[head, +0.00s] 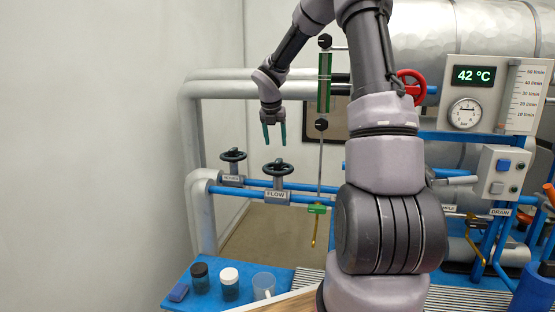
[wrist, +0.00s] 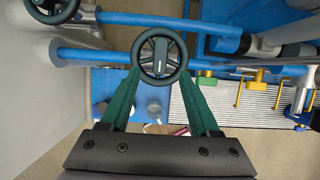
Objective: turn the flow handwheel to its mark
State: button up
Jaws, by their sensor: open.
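The flow handwheel (head: 275,167) is a dark spoked wheel on a grey valve stem above the blue pipe, over a plate lettered FLOW (head: 276,196). My gripper (head: 274,137) is open with its green fingers pointing down, above the wheel and apart from it in the head view. In the wrist view, the wheel (wrist: 160,57) lies face-on, centred ahead of the fingertips (wrist: 161,76). The fingertips overlap its lower left and lower right rim in the picture. I cannot make out the mark.
A second dark handwheel (head: 233,155), labelled RETURN, stands close by on the left, also in the wrist view (wrist: 52,8). A green-cased vertical sight glass (head: 324,83) stands right of my gripper. Jars and a beaker (head: 263,285) sit on the blue surface below.

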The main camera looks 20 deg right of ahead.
aim_at(278, 160)
jog(key=x, duration=0.9)
jog(key=shift+s, duration=0.1)
grip_shut()
